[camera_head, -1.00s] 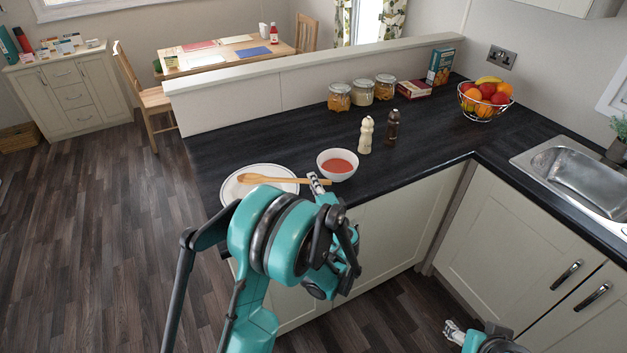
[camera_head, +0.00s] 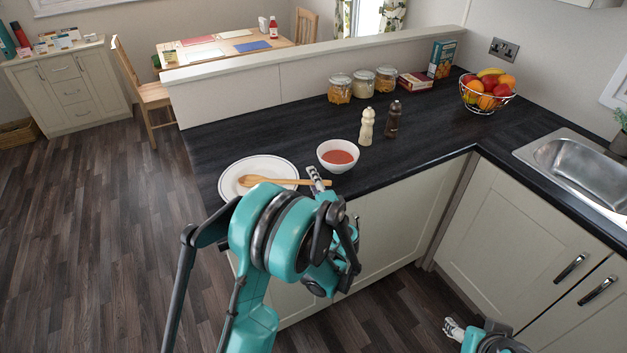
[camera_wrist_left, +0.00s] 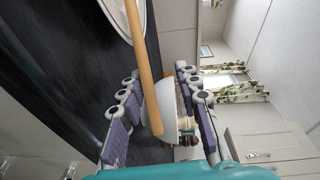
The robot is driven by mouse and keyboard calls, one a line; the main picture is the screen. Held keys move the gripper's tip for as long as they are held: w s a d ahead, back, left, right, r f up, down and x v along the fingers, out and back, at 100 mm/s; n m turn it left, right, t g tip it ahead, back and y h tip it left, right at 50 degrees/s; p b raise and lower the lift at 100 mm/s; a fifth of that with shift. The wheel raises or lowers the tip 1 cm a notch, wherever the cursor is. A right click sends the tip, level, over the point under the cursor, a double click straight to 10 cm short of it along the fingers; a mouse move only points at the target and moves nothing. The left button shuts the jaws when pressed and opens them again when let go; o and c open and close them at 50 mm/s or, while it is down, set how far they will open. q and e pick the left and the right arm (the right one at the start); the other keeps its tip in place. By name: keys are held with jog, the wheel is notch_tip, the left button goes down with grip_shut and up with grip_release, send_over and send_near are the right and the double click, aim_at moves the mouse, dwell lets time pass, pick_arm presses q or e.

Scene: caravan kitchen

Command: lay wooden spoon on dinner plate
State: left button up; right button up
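The wooden spoon (camera_head: 283,181) shows across the near part of the white dinner plate (camera_head: 228,187). Its head is over the plate and its handle sticks out past the right rim. I cannot tell whether it touches the plate. My left gripper (camera_head: 315,178) is at the handle's right end. In the left wrist view the gripper (camera_wrist_left: 157,85) is open, its fingers apart on both sides of the handle (camera_wrist_left: 144,70), with gaps. The plate's edge (camera_wrist_left: 110,12) shows at the top there. My right gripper (camera_head: 453,329) is low at bottom right, too small to read.
A white bowl of red soup (camera_head: 338,156) stands just right of the handle. Pepper mills (camera_head: 366,127), jars (camera_head: 340,89) and a fruit basket (camera_head: 487,92) stand farther back. The counter's front edge is near the gripper. The counter left of the jars is clear.

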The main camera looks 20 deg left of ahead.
pick_arm(q)
jog(key=f+v, duration=0.1)
jog(key=v, duration=1.1)
jog(key=shift+r, duration=0.45)
